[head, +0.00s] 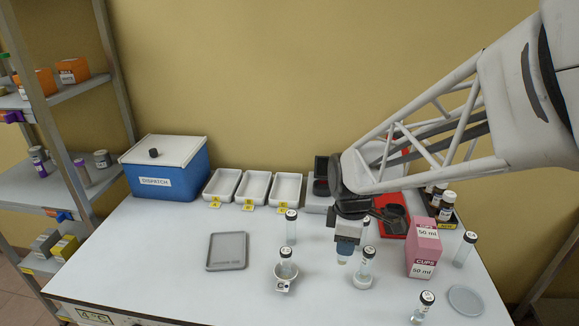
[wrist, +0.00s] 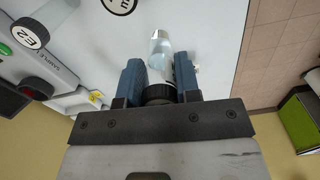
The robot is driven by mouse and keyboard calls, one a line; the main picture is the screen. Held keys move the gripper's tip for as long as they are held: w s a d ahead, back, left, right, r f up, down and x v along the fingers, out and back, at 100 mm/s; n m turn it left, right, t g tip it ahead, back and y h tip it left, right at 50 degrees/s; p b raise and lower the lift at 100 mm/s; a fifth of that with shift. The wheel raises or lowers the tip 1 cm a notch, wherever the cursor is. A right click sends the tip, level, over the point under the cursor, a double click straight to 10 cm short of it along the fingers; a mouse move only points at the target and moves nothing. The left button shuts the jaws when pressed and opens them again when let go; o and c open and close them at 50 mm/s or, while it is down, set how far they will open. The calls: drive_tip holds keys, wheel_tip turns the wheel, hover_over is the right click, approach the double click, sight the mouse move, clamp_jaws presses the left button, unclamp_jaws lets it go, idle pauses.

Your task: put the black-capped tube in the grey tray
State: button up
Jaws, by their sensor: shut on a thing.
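My gripper (head: 346,249) points down over the table, right of the grey tray (head: 213,262). It is shut on the black cap (wrist: 158,92) of a clear tube (wrist: 160,50), which hangs below the fingers. In the head view the fingers hide most of this tube, and only its pale lower end (head: 343,260) shows. I cannot tell its height above the table. The grey tray is flat and empty, at the table's left middle. Other black-capped tubes stand at the tray's right (head: 291,228) and at the far right (head: 465,250).
A pink cups box (head: 424,250) is to the right. White trays (head: 254,188) and a blue dispatch box (head: 168,177) line the back. The table between tray and nearest tubes is clear.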

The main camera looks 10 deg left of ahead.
wheel_tip(320, 180, up, 8)
drive_tip(key=s+a, duration=0.3)
drive_tip(key=a, duration=0.8)
drive_tip(key=s+a, duration=0.2)
drive_tip(key=a, duration=0.9)
wheel_tip(320, 180, down, 11)
drive_tip(key=shift+f+m, duration=0.15)
drive_tip(key=shift+m, duration=0.25)
drive_tip(key=w+a+f, duration=0.1)
drive_tip(key=w+a, duration=0.8)
drive_tip(key=w, duration=0.3)
drive_tip(key=shift+w+a+f, duration=0.25)
drive_tip(key=shift+a, duration=0.1)
